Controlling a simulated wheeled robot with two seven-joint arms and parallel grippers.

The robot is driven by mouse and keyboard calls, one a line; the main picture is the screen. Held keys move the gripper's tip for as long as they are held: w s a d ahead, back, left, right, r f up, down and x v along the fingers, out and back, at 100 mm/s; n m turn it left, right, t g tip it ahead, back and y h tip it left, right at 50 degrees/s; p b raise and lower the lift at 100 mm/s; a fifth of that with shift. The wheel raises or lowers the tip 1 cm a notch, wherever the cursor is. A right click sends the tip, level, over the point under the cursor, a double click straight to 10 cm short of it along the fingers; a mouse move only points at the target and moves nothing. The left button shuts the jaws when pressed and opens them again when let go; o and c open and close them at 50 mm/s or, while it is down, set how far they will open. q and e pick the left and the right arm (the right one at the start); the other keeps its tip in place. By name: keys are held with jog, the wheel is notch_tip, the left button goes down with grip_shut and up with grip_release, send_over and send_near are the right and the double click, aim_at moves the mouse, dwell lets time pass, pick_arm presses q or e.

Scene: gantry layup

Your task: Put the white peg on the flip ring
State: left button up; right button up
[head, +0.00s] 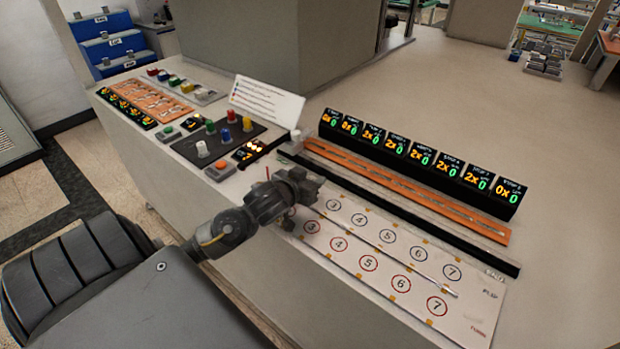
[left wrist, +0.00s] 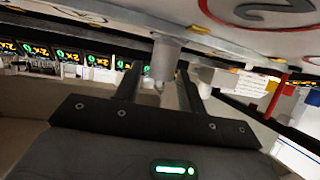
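My left gripper (head: 308,183) is low over the left end of the white ring board (head: 412,262) in the head view. In the left wrist view a pale cylinder, seemingly a white peg (left wrist: 165,60), shows at the tips of the left gripper (left wrist: 160,80), with its far end against the board. The fingers stand apart, with a gap on one side of the peg. The gripper hides this peg in the head view. My right gripper is out of view.
A black rail (head: 400,208), an orange strip (head: 400,190) and several counter displays (head: 420,155) run behind the board. A black peg tray (head: 218,142) with coloured pegs and a sign (head: 266,101) stand left of it. The table at right is clear.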

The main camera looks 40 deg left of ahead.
pick_arm(q)
jog(key=shift+o, duration=0.4)
jog(key=shift+r, duration=0.15)
jog(key=shift+r+p, duration=0.3)
jog(key=shift+s+r, duration=0.2)
jog(key=shift+r, duration=0.15)
jog(key=v, duration=0.6)
jog(key=shift+f+b, duration=0.15)
jog(key=shift+b, duration=0.15)
jog(key=p+v, duration=0.5)
jog(key=p, duration=0.3)
jog(key=shift+s+d+r, duration=0.1)
jog(key=shift+s+r, duration=0.15)
jog(key=shift+s, duration=0.05)
jog(key=shift+f, duration=0.1)
